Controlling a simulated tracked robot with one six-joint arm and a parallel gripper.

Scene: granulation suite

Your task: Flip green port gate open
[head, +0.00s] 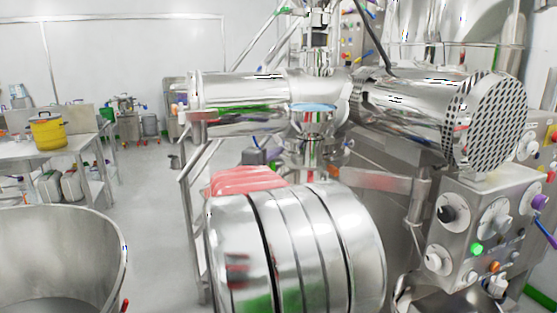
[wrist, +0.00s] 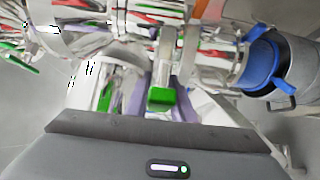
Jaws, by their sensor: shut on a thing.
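In the wrist view my gripper (wrist: 162,82) reaches away from its grey body at the bottom of the picture. A small bright green block (wrist: 162,99), which looks like the handle of the green port gate, sits between the fingers. The gripper is shut on it. A pale metal bar runs upward from the block toward the shiny machine parts behind. Reflections hide how far the gate is turned.
In the head view a ribbed steel drum (head: 340,245) fills the front middle. A perforated end cylinder (head: 487,121) and a control box (head: 482,225) with knobs stand at right. A steel vessel (head: 62,250) is at lower left. The wrist view shows a blue-rimmed container (wrist: 284,66) at right.

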